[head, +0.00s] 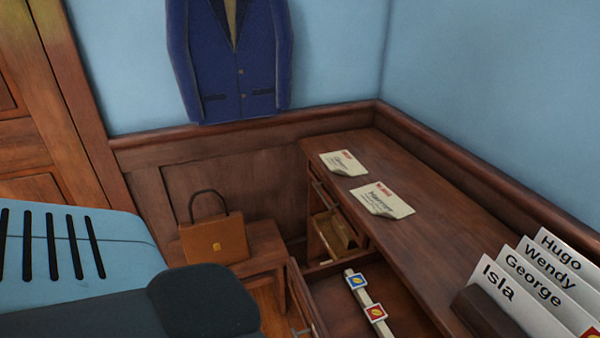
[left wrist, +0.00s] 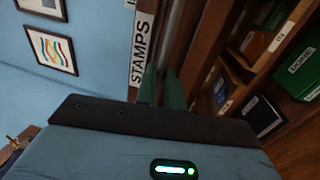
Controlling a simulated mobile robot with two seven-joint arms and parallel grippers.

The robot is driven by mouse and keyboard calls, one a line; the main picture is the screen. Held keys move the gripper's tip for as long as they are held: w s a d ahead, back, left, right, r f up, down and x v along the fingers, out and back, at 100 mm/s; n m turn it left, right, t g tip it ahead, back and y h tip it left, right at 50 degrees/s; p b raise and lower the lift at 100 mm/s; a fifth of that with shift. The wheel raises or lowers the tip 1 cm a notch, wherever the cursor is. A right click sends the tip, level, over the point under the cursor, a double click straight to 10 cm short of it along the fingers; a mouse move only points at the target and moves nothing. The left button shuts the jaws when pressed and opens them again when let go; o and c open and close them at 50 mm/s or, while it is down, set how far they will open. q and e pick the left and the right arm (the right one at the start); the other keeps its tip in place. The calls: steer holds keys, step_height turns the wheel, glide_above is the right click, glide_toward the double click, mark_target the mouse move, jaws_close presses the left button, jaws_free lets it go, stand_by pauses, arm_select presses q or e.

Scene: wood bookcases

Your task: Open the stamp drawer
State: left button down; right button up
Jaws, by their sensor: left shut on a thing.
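The stamp drawer (head: 335,313) stands pulled out of the desk in the head view. Inside it, a pale strip carries a blue stamp (head: 356,281) and a red stamp (head: 375,313). In the left wrist view, a white STAMPS label (left wrist: 141,48) is on the wooden drawer front beside a grey bar handle (left wrist: 174,35). My left gripper (left wrist: 162,84) has its green fingers shut on this handle. My blue and black arm covers the lower left of the head view, where the left gripper is hidden. My right gripper is in neither view.
The desk (head: 425,238) bears two paper notes and a holder with name cards (head: 520,300) at right. A brown bag (head: 213,240) sits on a low stool left of the drawer. Shelves with labelled boxes (left wrist: 297,70) show in the wrist view.

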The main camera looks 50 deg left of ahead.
arm_select(q)
steer(key=c, duration=1.5)
jaws_free()
steer(key=b+v, duration=0.1)
steer(key=v, duration=0.7)
steer(key=shift+b, duration=0.3)
steer(key=shift+w, duration=0.1)
